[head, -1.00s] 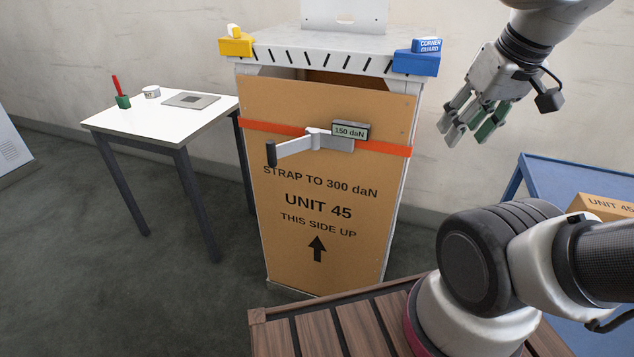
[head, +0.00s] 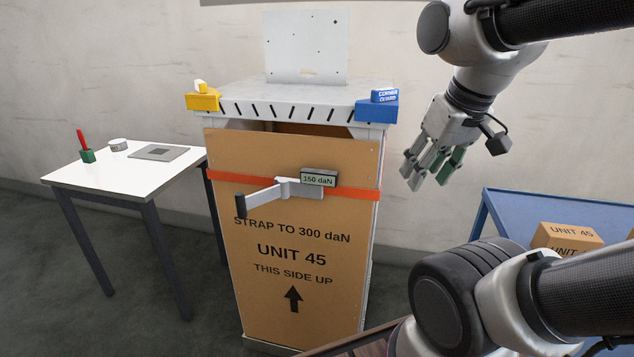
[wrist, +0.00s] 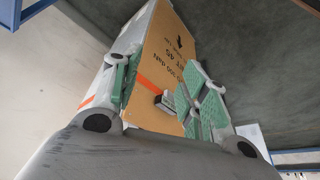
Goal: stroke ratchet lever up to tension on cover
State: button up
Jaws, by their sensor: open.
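The ratchet lever (head: 262,195) is a grey bar with a black grip at its left end, slanting down to the left from the ratchet on the orange strap (head: 356,193). The tension display (head: 319,178) above it reads 150 daN. The strap crosses the brown cover (head: 330,227), marked UNIT 45 and STRAP TO 300 daN. My gripper (head: 425,180) is open and empty, right of the cover and clear of the lever. In the wrist view its green-padded fingers (wrist: 160,85) stand apart, with the cover beyond; a finger partly hides the lever area.
A yellow block (head: 203,102) and a blue corner guard (head: 377,110) sit on the cabinet top's front corners. A white table (head: 115,178) with small items stands left. A blue bench (head: 530,207) with a UNIT 45 box (head: 566,238) stands right.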

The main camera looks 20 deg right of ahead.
jog(key=shift+a, duration=0.25)
jog(key=c, duration=0.6)
jog(key=w+a+f+n, duration=0.1)
jog(key=a, duration=0.1)
jog(key=w+a+f+n+g, duration=0.1)
jog(key=w+a+f, duration=0.1)
jog(key=a, duration=0.1)
jog(key=w+a+f+n+g, duration=0.1)
jog(key=w+a, duration=0.1)
jog(key=shift+a+f+n, duration=0.15)
jog(key=shift+n, duration=0.25)
grip_shut()
jog(key=w+a+f+n+y, duration=0.1)
jog(key=w+a+f, duration=0.1)
jog(key=w+a, duration=0.4)
jog(key=w+a+f+n+t+y, duration=0.1)
jog(key=w+a, duration=0.6)
jog(key=a, duration=0.3)
jog(key=shift+w+a+f+t, duration=0.2)
jog(key=shift+a+f+t, duration=0.1)
jog(key=shift+a+f, duration=0.1)
